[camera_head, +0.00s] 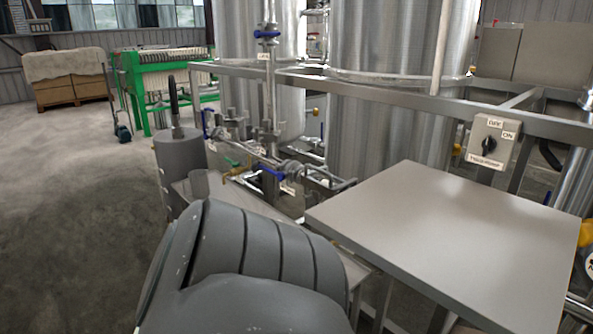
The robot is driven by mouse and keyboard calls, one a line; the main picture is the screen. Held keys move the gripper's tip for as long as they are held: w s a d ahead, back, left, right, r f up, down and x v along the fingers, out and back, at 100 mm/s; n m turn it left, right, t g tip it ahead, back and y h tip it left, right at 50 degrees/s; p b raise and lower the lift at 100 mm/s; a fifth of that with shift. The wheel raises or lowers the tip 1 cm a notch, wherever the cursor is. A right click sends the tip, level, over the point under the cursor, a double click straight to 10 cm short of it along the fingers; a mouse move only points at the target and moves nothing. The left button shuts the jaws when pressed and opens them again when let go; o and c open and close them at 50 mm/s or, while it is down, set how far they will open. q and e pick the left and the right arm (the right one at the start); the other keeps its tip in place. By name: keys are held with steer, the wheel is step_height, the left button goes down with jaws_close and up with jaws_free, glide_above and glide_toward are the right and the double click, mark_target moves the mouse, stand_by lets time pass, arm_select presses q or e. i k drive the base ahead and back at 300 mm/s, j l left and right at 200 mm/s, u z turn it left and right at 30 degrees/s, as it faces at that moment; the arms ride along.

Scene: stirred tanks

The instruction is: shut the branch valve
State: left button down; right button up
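Several valves show on the pipework in front of the steel tanks. One blue-handled valve (267,34) is high on the upright pipe, with a white tag below it. Another blue handle (270,173) lies low on the pipes, with a tag beside it. A third blue handle (205,124) stands upright at the left, and a green handle (232,162) is between them. The tags are too small to read, so I cannot tell which is the branch valve. A dark, narrow part (174,98), seemingly my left gripper edge-on, rises left of the valves, apart from them. My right gripper is out of view.
A bare steel table (450,240) fills the right front. A green filter press (160,80) stands behind left. The floor at left is clear.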

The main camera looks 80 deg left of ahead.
mark_target(269, 170)
steer(key=u, duration=1.75)
steer(key=i+j+u, duration=0.1)
steer(key=j, duration=0.25)
steer(key=i+j+u, duration=0.1)
steer(key=j, duration=0.3)
steer(key=i+j+u, duration=0.1)
steer(key=j, duration=0.25)
steer(key=i+j, duration=0.15)
steer(key=j, duration=0.25)
steer(key=i+j, duration=0.15)
steer(key=j, duration=0.2)
